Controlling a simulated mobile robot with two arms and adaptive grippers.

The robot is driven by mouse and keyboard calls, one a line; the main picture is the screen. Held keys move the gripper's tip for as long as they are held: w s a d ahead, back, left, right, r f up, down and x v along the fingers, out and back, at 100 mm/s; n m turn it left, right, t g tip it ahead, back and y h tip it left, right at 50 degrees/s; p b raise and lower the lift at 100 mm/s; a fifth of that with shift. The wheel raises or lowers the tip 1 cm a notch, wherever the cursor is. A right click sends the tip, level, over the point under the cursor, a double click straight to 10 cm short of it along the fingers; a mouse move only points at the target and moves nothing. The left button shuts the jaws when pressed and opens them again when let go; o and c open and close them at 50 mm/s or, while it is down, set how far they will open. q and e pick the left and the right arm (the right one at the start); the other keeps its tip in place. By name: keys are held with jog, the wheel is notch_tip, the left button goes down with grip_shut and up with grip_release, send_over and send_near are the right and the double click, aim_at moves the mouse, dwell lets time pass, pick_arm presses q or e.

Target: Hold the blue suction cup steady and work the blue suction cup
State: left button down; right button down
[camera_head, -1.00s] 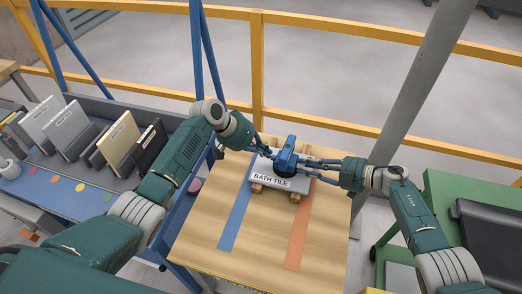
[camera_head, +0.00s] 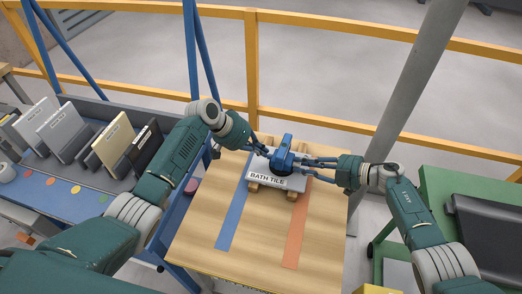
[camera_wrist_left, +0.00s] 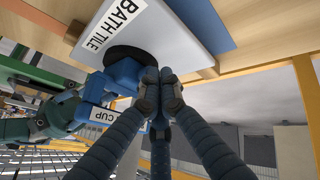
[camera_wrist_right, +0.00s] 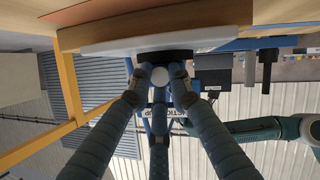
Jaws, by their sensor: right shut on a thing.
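The blue suction cup (camera_head: 283,155) stands on the white tile labelled BATH TILE (camera_head: 261,176), near the back of the wooden table. My right gripper (camera_head: 305,161) reaches in from the right and is shut on the cup; in the right wrist view its fingers (camera_wrist_right: 164,76) flank the cup's round end. My left gripper (camera_head: 265,152) is at the cup's left side. In the left wrist view its fingertips (camera_wrist_left: 160,85) are together beside the cup's blue body (camera_wrist_left: 124,74), with nothing visible between them. The cup's dark base (camera_wrist_left: 128,54) lies against the tile; its contact edge is partly hidden.
The tile rests on wooden strips (camera_head: 253,187). A blue stripe (camera_head: 232,215) and an orange stripe (camera_head: 296,235) run along the otherwise clear front of the table (camera_head: 265,240). A rack of upright sample tiles (camera_head: 65,135) is at left, a green cart (camera_head: 440,190) at right.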

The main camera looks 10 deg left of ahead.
pick_arm(q)
jog(key=shift+s+d, duration=0.15)
jog(key=shift+d, duration=0.25)
dwell(0.3)
jog(key=s+a+r, duration=0.2)
jog(key=a+r, duration=0.6)
jog(key=a, duration=0.2)
jog(key=shift+s, duration=0.2)
dwell(0.6)
jog(key=shift+w+a, duration=0.25)
jog(key=shift+a, duration=0.6)
